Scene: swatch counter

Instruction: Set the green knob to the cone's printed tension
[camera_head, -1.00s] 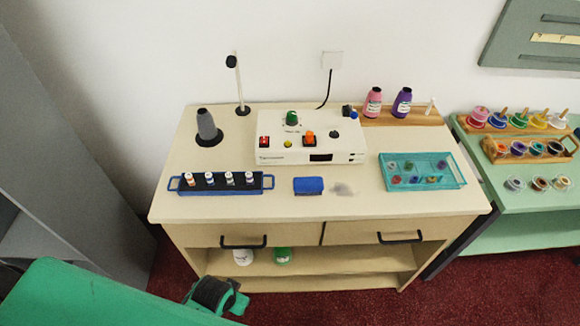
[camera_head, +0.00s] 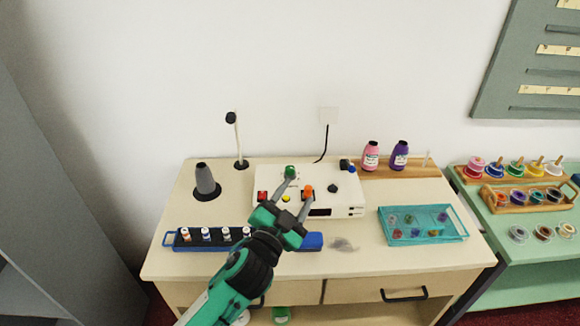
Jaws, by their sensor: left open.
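The green knob (camera_head: 290,170) stands at the back of the white machine (camera_head: 346,196) on the counter. A grey cone (camera_head: 205,178) stands upright on a black round base at the left; any print on it is too small to read. My left gripper (camera_head: 299,184) is open over the machine's front. One fingertip appears close to the green knob and the other close to the orange knob (camera_head: 308,188); I cannot tell whether either touches. The arm hides part of the machine's front. My right gripper is out of view.
A blue rack of small spools (camera_head: 170,240) and a blue block (camera_head: 313,241) lie in front of the machine, partly behind my arm. A teal tray (camera_head: 385,238) stands right. A thin post (camera_head: 238,140), pink bottle (camera_head: 370,157) and purple bottle (camera_head: 399,156) stand behind.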

